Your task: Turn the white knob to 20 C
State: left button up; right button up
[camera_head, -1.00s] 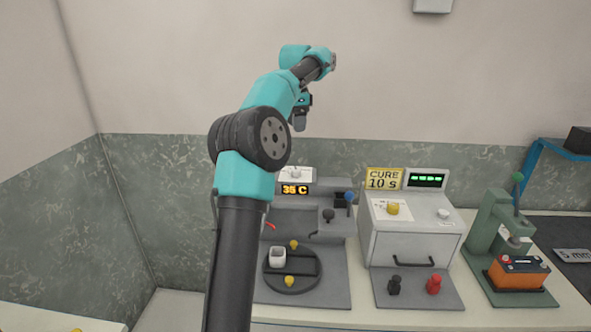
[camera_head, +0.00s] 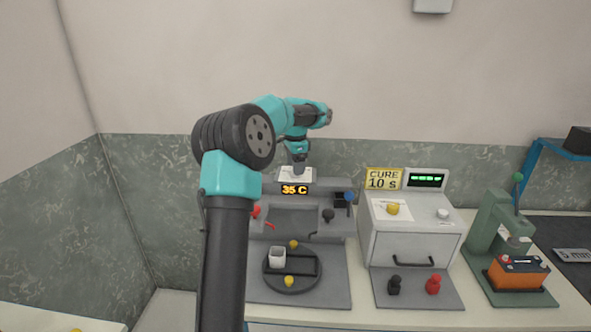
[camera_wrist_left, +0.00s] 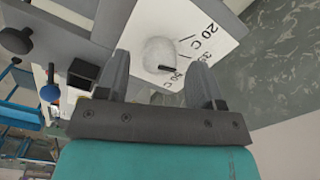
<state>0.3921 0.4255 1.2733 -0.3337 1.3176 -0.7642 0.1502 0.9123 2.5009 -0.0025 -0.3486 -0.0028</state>
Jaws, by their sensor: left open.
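The white knob (camera_wrist_left: 158,52) shows in the left wrist view on a white dial plate with a "20 C" mark (camera_wrist_left: 200,35) and other temperature marks partly covered by a finger. A short dark pointer line on the knob points away from the 20 C mark. My left gripper (camera_wrist_left: 157,62) is open, with one finger on each side of the knob; I cannot tell whether they touch it. In the head view my left gripper (camera_head: 298,167) is over the dial plate (camera_head: 283,178) and hides the knob. The orange display (camera_head: 294,190) reads 35 C. My right gripper is not in view.
Blue (camera_head: 349,197), black (camera_head: 328,215) and red (camera_head: 256,211) knobs are on the same machine. A turntable (camera_head: 305,284) with a white cup (camera_head: 277,257) is below. The cure box (camera_head: 390,247) stands to the right, then a green press (camera_head: 488,225) with an orange battery (camera_head: 518,276).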

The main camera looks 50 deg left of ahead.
pick_arm(q)
jog(key=shift+f, duration=0.85)
jog(key=shift+c, duration=0.2)
jog(key=c, duration=0.9)
jog(key=shift+n, duration=0.4)
jog(key=n, duration=0.8)
